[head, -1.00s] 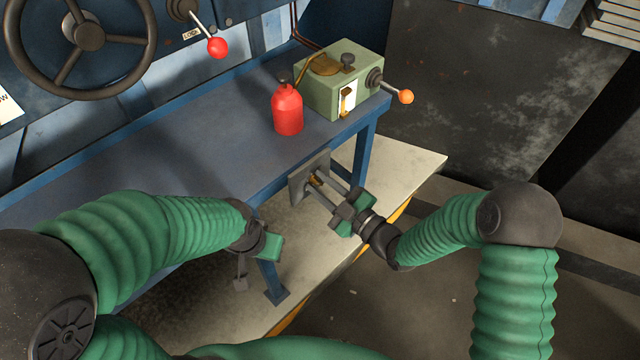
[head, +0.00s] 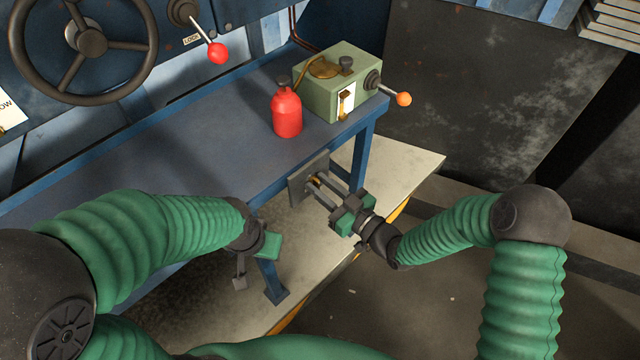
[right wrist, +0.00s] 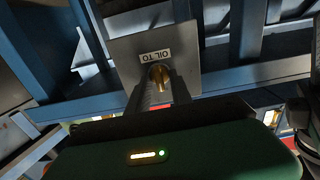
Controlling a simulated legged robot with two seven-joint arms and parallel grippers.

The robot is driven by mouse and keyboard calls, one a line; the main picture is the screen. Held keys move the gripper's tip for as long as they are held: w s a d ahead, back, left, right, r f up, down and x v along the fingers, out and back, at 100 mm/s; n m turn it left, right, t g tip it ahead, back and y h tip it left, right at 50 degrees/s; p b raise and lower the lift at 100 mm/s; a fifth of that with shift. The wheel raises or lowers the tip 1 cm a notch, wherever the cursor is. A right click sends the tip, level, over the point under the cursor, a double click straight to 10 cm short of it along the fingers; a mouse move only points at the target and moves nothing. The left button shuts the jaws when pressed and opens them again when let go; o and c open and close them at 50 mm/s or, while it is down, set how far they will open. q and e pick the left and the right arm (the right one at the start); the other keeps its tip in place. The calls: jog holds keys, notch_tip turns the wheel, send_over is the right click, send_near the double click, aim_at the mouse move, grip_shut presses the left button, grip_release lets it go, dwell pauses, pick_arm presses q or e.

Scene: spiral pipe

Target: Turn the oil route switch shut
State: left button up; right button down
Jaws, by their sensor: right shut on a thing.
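The oil route switch is a small brass handle (head: 315,182) on a square grey plate (head: 297,188) below the bench's front edge. In the right wrist view the plate (right wrist: 128,48) bears a label reading "OIL TO", the rest of which I cannot see. The brass handle (right wrist: 158,74) sticks out just below the label. My right gripper (head: 323,186) has its two long fingers on either side of the handle and is shut on it. My left gripper (head: 252,262) hangs empty by the bench leg, away from the switch. Its finger gap is unclear.
A blue bench (head: 190,150) carries a red bottle (head: 287,112) and a green box (head: 330,88) with an orange-knobbed lever (head: 403,99). A handwheel (head: 90,42) and a red-knobbed lever (head: 217,53) are on the panel at left. Floor at lower right is clear.

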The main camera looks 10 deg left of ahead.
jog(key=shift+d+f, duration=0.1)
jog(key=shift+f, duration=0.2)
jog(key=c, duration=1.5)
grip_release()
jog(key=shift+r, duration=0.1)
jog(key=shift+d, duration=0.1)
jog(key=v, duration=1.7)
jog(key=shift+w, duration=0.15)
